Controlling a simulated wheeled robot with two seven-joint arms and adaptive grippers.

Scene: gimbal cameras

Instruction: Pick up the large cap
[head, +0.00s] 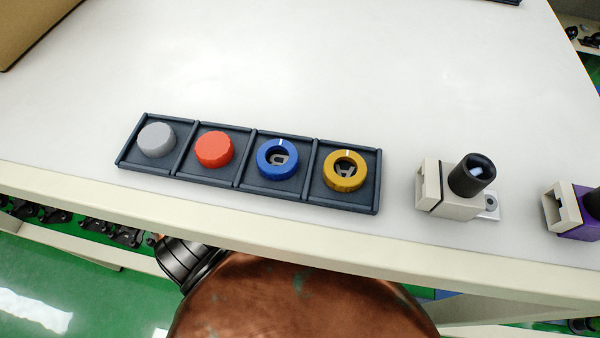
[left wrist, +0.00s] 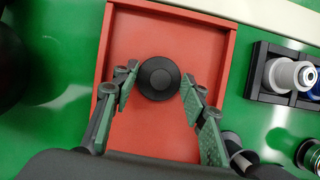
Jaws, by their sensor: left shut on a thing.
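A round black cap (left wrist: 158,78) with a raised centre shows in the left wrist view, over a red tray. My left gripper (left wrist: 160,74) has one finger on each side of the cap and is shut on it. I cannot tell whether the cap touches the tray floor or is held above it. My left gripper does not show in the head view, and my right gripper is in neither view.
The red tray (left wrist: 232,45) has raised sides. A dark four-cell holder (head: 378,190) on the white table (head: 330,50) carries grey (head: 157,140), red (head: 214,149), blue (head: 277,159) and yellow (head: 345,171) round pieces. A beige block with a black cylinder (head: 472,175) stands right.

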